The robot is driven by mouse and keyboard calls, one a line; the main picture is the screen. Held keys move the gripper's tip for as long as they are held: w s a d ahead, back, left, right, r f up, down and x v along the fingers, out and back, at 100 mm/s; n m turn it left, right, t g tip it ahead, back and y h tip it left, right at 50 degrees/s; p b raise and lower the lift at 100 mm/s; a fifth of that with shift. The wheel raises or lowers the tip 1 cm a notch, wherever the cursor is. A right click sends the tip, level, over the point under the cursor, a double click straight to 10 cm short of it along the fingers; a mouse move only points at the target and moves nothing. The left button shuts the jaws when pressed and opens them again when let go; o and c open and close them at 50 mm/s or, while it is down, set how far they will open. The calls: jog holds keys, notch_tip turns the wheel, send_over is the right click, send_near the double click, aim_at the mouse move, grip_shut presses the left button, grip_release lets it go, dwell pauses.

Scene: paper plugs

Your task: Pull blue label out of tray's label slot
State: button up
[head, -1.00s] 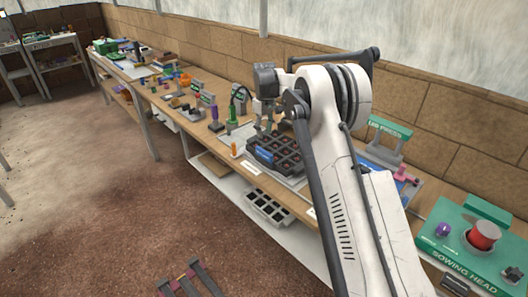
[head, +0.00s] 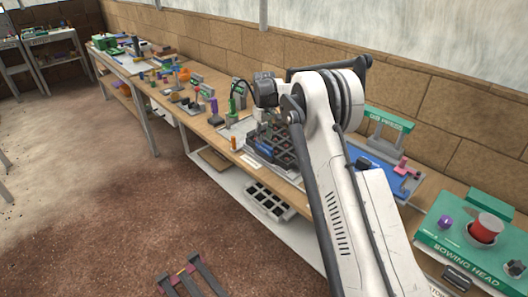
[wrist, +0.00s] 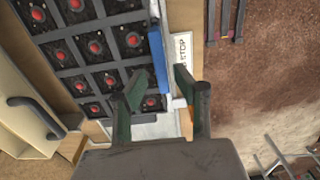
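The black tray (wrist: 100,45) holds several dark cells with red centres and fills the upper left of the wrist view. In the head view the tray (head: 286,158) sits on the bench below my gripper. The blue label (wrist: 157,60) lies along the tray's near long side; it also shows in the head view (head: 259,152). My gripper (wrist: 158,72) is open, with its two fingers apart and the label's line running between them. I cannot tell whether either finger touches the label. In the head view my gripper (head: 263,113) is above the tray, partly hidden by my arm.
A white printed strip (wrist: 182,52) lies on the bench edge beside the label. A small orange peg (head: 233,143) stands left of the tray. A blue board (head: 378,168) and the green sowing head (head: 470,245) are to the right.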

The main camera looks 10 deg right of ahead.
aim_at(264, 144)
jog(key=shift+f, duration=0.15)
jog(key=shift+f+b, duration=1.5)
jog(key=shift+f, duration=0.35)
jog(key=shift+c, duration=0.5)
grip_shut()
